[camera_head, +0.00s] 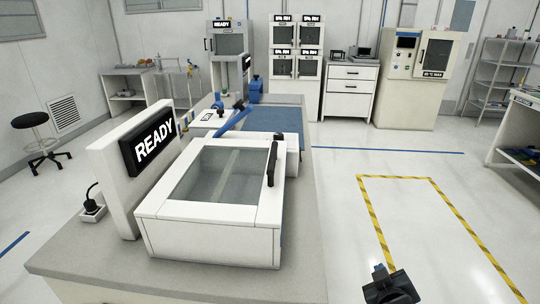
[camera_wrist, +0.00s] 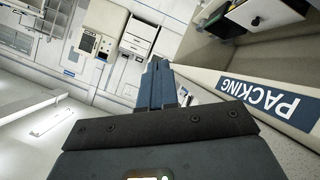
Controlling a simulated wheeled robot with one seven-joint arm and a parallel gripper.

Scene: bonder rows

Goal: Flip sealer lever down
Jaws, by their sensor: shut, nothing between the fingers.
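A white chamber machine with a glass lid (camera_head: 212,215) stands on the near bench, and a panel reading READY (camera_head: 153,138) rises at its left. I cannot tell for sure that it is the sealer. A black bar handle (camera_head: 272,164) lies along the lid's right side. A blue bar (camera_head: 236,118) slants up behind the lid; I cannot tell which of these is the lever. My gripper (camera_head: 379,270) is low at the bottom right, over the floor, apart from the machine. In the wrist view its blue-grey fingers (camera_wrist: 156,83) are together and empty.
The near bench (camera_head: 290,285) has a blue mat (camera_head: 278,120) behind the machine. Yellow-black floor tape (camera_head: 395,178) marks a clear area at the right. Cabinets (camera_head: 348,92) line the back wall. A PACKING sign (camera_wrist: 268,100) shows on a bench edge in the wrist view.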

